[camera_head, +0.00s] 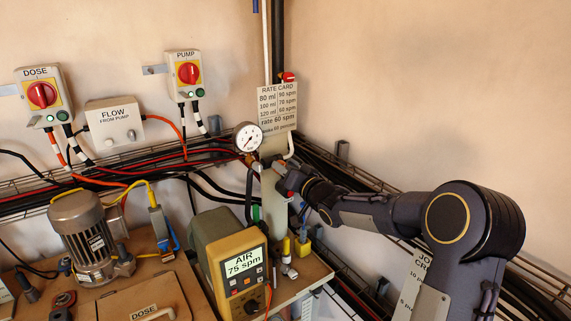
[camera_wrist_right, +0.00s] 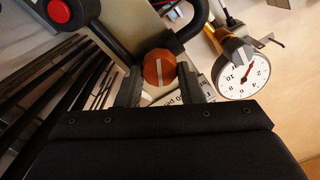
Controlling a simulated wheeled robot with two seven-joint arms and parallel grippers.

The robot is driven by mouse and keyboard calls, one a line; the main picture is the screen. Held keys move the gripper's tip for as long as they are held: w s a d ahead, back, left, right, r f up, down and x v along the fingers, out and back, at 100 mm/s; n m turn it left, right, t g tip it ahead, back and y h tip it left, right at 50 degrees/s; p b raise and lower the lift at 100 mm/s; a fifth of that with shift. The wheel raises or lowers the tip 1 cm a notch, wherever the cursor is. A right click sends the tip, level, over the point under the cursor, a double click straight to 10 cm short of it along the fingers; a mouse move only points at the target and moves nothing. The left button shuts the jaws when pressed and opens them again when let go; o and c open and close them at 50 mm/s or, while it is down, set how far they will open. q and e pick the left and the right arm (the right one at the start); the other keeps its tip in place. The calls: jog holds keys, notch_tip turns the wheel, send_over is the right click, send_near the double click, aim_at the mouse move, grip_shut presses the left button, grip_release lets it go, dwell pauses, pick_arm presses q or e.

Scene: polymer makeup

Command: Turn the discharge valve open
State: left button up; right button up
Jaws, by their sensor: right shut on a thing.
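A round orange-brown knob with a white line (camera_wrist_right: 159,68) shows in the right wrist view, in front of a pale post. It appears to be the discharge valve's knob, but I read no label on it. My right gripper (camera_wrist_right: 159,88) has a finger on each side of the knob and is shut on it. The white line runs close to upright in that view. In the head view my right gripper (camera_head: 281,170) reaches in from the right to the post (camera_head: 271,207), below the rate card, and the knob is hidden. My left gripper is in neither view.
A pressure gauge (camera_head: 247,137) sits just left of the gripper; it also shows in the wrist view (camera_wrist_right: 242,76). The rate card (camera_head: 278,108) hangs above. Cables and wire trays run along both walls. A yellow-fronted AIR unit (camera_head: 242,278) stands below, and a motor (camera_head: 88,237) stands left.

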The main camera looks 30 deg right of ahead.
jog(key=shift+d+f+m+p, duration=0.1)
jog(key=shift+m+p, duration=1)
jog(key=shift+m, duration=1.75)
jog(key=shift+d+f+m+p, duration=0.1)
jog(key=shift+m+p, duration=0.95)
jog(key=shift+m, duration=1.8)
jog(key=shift+a, duration=0.1)
jog(key=o, duration=1)
jog(key=shift+c, duration=0.2)
